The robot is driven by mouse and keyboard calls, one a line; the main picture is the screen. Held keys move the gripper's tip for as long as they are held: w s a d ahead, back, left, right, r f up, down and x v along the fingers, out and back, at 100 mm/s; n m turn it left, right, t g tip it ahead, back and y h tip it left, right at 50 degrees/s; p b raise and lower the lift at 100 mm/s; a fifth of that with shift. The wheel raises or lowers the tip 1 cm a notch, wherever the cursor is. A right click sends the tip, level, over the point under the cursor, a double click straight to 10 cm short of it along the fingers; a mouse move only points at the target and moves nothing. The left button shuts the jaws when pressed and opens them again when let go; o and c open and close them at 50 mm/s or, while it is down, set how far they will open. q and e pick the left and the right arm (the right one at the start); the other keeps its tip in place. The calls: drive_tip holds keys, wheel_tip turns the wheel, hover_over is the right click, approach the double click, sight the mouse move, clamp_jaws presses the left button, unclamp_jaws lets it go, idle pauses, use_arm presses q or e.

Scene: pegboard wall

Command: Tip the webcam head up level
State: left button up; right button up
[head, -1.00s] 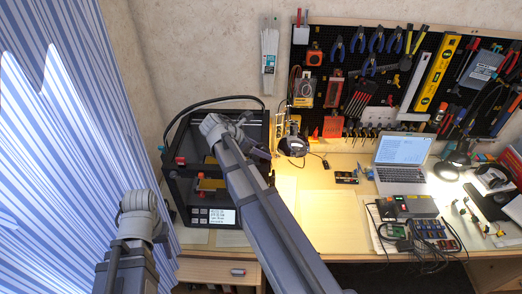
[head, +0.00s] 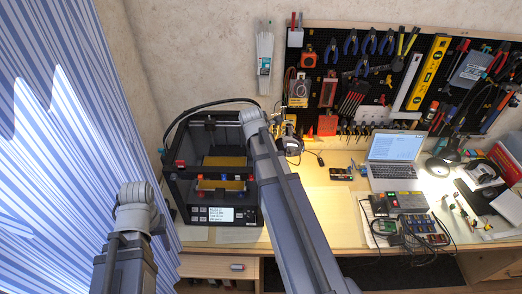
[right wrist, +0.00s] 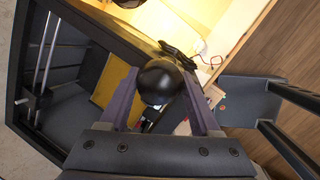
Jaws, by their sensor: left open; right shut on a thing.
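The webcam head is a black rounded body (right wrist: 160,82) in the right wrist view. It sits between the two fingers of my right gripper (right wrist: 162,92), which is shut on it. Its lens and stand cannot be made out, and I cannot tell its exact tilt. In the head view the right forearm reaches up beside the printer and hides the right fingers and the webcam. My left gripper (head: 140,205) is open and empty at the lower left, away from the webcam; its fingertips are hard to make out.
A black 3D printer (head: 208,165) stands close left of my right arm; its frame also fills the left of the right wrist view. Behind are a round-headed device (head: 291,146) and a tool pegboard (head: 385,85). A laptop (head: 395,160) stands right.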

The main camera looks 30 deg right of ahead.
drive_tip(key=shift+s, duration=0.1)
idle(0.4)
drive_tip(key=o, duration=1.4)
drive_tip(key=shift+c, duration=0.2)
drive_tip(key=p+v, duration=0.3)
drive_tip(key=v, duration=0.1)
drive_tip(key=shift+s+f+p, duration=0.1)
drive_tip(key=shift+p, duration=0.25)
drive_tip(key=s+a, duration=0.7)
drive_tip(key=a, duration=0.2)
drive_tip(key=shift+f+b, duration=0.4)
drive_tip(key=s+a+f+m+g+y+b, duration=0.1)
drive_tip(key=s+a+f+m+b, duration=0.2)
drive_tip(key=a+f+m+b, duration=0.3)
drive_tip(key=s+a+f+m+g+y+b, duration=0.1)
drive_tip(key=s+a+f+m+b, duration=0.3)
drive_tip(key=a+f+b, duration=1.1)
wheel_tip(320, 180, down, 4)
drive_tip(key=m+b, duration=0.3)
